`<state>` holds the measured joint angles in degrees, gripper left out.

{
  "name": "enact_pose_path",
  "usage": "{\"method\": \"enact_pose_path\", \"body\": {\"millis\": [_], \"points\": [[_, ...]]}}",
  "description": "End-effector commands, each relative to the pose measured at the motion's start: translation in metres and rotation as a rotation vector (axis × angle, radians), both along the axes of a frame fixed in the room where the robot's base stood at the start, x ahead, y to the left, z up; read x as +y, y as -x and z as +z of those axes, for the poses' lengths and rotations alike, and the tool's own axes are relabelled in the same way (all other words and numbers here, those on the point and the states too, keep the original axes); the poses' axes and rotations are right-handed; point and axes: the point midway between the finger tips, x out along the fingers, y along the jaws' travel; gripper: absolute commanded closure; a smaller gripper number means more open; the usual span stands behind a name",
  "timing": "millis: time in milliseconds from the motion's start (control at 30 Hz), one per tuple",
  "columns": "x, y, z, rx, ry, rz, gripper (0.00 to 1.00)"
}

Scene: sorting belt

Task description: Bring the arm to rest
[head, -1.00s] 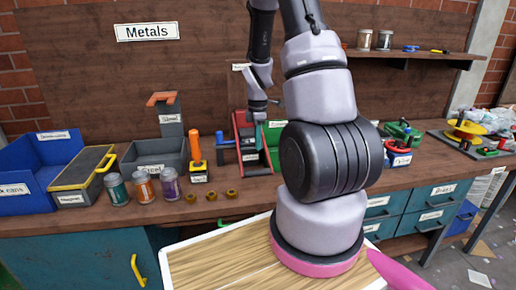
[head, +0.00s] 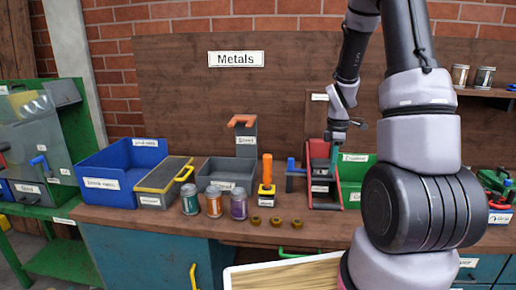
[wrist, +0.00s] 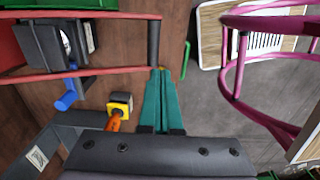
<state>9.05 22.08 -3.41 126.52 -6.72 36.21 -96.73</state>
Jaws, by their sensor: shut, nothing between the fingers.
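My gripper (head: 345,126) hangs from my arm in front of the brown back panel in the head view, over the red-framed device (head: 322,172) on the bench. In the wrist view its two teal fingers (wrist: 161,75) lie side by side, shut, with nothing between them. The orange-handled tool with a yellow block (head: 267,180) stands on the bench to the left of the device. It also shows beside the fingers in the wrist view (wrist: 118,108).
A blue bin (head: 108,180), a yellow-edged box (head: 163,182), a grey bin (head: 228,172) and several cans (head: 214,200) line the bench at left. Brass nuts (head: 276,222) lie near its front edge. A green bin (head: 352,182) stands beside the device. A shelf (head: 487,92) is at upper right.

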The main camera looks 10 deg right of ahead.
Motion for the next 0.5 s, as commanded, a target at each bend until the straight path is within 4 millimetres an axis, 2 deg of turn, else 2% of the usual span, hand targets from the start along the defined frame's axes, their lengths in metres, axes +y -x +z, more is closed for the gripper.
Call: {"method": "enact_pose_path", "body": {"millis": [133,267,500], "points": [[0.012,0.002,0.036,-0.057,-0.009,-0.126,1.0],[0.03,0.013,0.091,-0.141,-0.043,-0.347,1.0],[0.068,0.055,0.181,-0.271,-0.178,-0.784,1.0]]}}
